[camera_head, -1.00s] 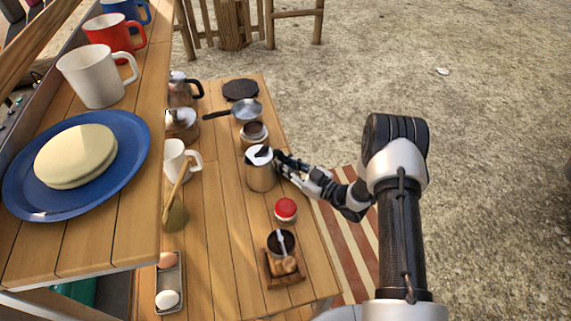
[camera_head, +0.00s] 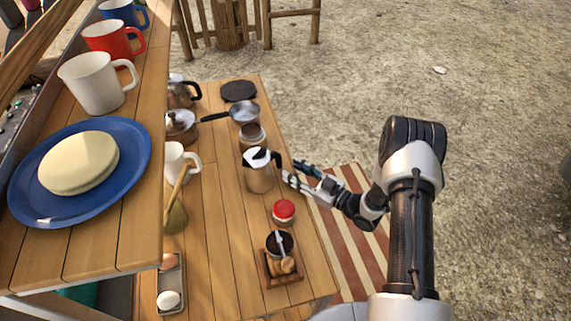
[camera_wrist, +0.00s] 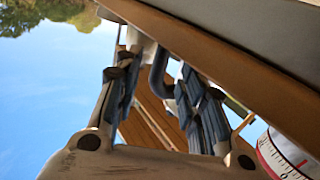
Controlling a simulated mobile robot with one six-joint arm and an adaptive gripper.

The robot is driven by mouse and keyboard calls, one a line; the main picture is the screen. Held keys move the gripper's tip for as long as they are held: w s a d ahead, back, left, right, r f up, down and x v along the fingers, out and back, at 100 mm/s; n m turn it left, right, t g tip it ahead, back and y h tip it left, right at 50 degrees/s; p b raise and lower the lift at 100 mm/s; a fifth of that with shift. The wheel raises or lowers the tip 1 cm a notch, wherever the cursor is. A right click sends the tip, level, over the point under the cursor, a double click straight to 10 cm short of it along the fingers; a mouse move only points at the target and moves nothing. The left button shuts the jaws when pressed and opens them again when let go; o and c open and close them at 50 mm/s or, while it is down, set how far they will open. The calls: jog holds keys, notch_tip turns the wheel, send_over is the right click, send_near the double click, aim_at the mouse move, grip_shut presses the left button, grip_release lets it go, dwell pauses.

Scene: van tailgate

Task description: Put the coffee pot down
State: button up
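The silver coffee pot (camera_head: 259,176) with a black handle stands upright on the wooden table (camera_head: 225,220), close to its right edge. My gripper (camera_head: 293,173) is just right of the pot, on its handle side. In the wrist view the two fingers of my gripper (camera_wrist: 157,85) are spread apart. A dark curved handle (camera_wrist: 159,72) shows between them, with gaps on both sides. The pot's body is mostly out of the wrist view.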

jog(key=p+v, duration=0.2)
jog(key=v, duration=0.5)
jog(key=w+d+r+h, duration=0.5)
jog(key=w+r+h, duration=0.2)
jog(key=w+r, duration=0.25)
jog(key=s+d+r+m+g+h, duration=0.1)
jog(key=s+d+r+m+h, duration=0.15)
jog(key=r, duration=0.45)
jog(key=s+d+r+m+h, duration=0.1)
jog(key=d+r+m+h, duration=0.1)
jog(key=r+h, duration=0.3)
jog(key=s+r+m+g+h, duration=0.1)
jog(key=s+r+m, duration=0.1)
jog(key=s+r, duration=0.4)
jog(key=s+r+m+g, duration=0.2)
jog(key=s+r, duration=0.1)
jog(key=s, duration=0.5)
jog(key=s+a+m+g+y, duration=0.1)
jog(key=s+a, duration=0.3)
jog(key=s, duration=0.6)
jog(key=s+a+m+g+y, duration=0.1)
jog(key=s+a, duration=0.3)
jog(key=s, duration=0.6)
jog(key=shift+s+g+b, duration=0.3)
jog(key=shift+g, duration=0.3)
